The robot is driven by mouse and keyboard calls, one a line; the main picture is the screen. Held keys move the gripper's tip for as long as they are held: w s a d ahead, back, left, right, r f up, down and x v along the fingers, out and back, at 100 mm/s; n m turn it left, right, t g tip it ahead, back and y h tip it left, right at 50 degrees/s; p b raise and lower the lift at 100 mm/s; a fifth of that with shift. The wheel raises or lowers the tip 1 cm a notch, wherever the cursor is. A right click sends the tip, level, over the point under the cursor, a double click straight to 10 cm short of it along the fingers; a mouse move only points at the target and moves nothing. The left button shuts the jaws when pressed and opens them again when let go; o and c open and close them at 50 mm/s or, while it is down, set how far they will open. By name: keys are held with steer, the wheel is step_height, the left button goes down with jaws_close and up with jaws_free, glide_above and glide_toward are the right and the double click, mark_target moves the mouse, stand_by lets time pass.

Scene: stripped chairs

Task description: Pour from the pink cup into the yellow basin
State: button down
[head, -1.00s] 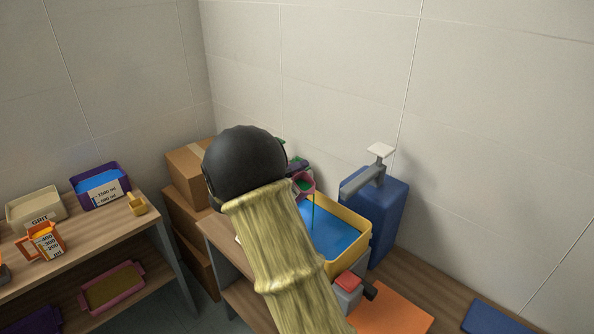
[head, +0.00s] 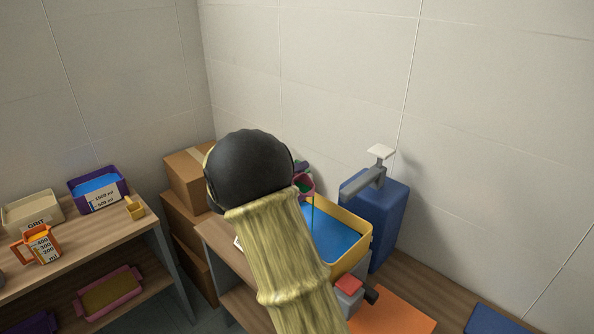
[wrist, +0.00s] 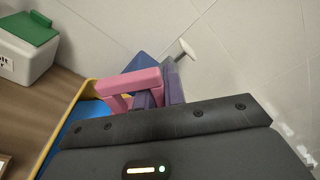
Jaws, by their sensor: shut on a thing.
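The pink cup (head: 304,185) is tipped over the left part of the yellow basin (head: 352,263). Green shows in its mouth, and a thin green stream (head: 313,212) falls from it into the basin. The basin holds blue contents. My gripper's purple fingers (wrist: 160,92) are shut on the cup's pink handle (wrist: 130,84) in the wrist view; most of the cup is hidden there. The basin's yellow rim (wrist: 88,90) shows at left. In the head view my own arm hides much of the gripper.
A blue dispenser-like block (head: 385,225) with a grey arm stands just behind the basin. A grey box with a red lid (head: 348,286) is in front. A green-lidded white box (wrist: 25,45) is at left in the wrist view. Cardboard boxes (head: 185,175) and a shelf unit stand left.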

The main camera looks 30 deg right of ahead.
steer(key=shift+s+d+r+m+b, duration=0.15)
steer(key=shift+m+b, duration=0.4)
steer(key=shift+b, duration=0.8)
steer(key=shift+s+m+b, duration=0.3)
steer(key=shift+m+b, duration=0.2)
steer(key=shift+b, duration=0.9)
steer(key=shift+s+d+r+m+b, duration=0.15)
steer(key=shift+m+b, duration=0.4)
steer(key=shift+b, duration=0.8)
steer(key=shift+s+d+f+m+t+y+b, duration=0.2)
steer(key=shift+s+m+b, duration=0.45)
steer(key=shift+b, duration=1.55)
steer(key=shift+s+d+f+m+t+y+b, duration=0.2)
steer(key=shift+m+b, duration=0.65)
steer(key=shift+b, duration=1.3)
